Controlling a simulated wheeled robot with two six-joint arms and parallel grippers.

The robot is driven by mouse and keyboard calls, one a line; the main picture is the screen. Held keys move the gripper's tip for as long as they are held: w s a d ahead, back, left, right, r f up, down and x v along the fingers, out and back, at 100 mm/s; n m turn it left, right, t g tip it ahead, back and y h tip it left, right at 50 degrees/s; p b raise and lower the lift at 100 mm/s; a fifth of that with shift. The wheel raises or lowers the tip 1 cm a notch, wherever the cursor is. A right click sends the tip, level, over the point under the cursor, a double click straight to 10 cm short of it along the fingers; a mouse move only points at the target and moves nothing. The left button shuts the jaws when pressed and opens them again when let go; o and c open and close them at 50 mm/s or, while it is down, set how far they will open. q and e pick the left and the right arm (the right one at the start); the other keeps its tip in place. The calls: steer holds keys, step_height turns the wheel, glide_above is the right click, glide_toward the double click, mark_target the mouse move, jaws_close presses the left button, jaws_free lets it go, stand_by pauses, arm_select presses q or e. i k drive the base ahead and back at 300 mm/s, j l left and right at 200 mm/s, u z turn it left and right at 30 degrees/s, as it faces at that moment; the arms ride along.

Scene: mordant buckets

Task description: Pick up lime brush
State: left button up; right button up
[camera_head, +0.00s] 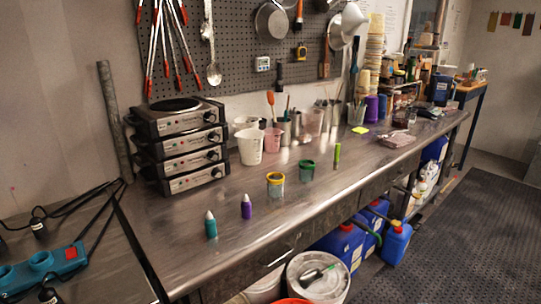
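A slim lime-green upright object (337,153) stands on the steel bench (240,255), toward its front edge and right of two small jars. It is the only lime thing I make out, but it is too small to tell whether it is a brush. A tool with a dark handle and pale end (316,274) lies across a white bucket lid (333,289) on the floor below the bench; I cannot tell its exact kind. Neither of my grippers is in view.
A teal bottle (211,226), a purple bottle (246,208), a yellow-topped jar (275,186) and a green-topped jar (306,171) stand along the bench front. Stacked hot plates (183,150) stand at left. Blue jugs (396,243) are below. Dark floor matting at right is clear.

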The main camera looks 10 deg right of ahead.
mark_target(337, 147)
steer(key=i+l+u, duration=0.15)
steer(key=l+u, duration=0.25)
steer(key=i+l+u, duration=0.1)
steer(key=l+u, duration=0.7)
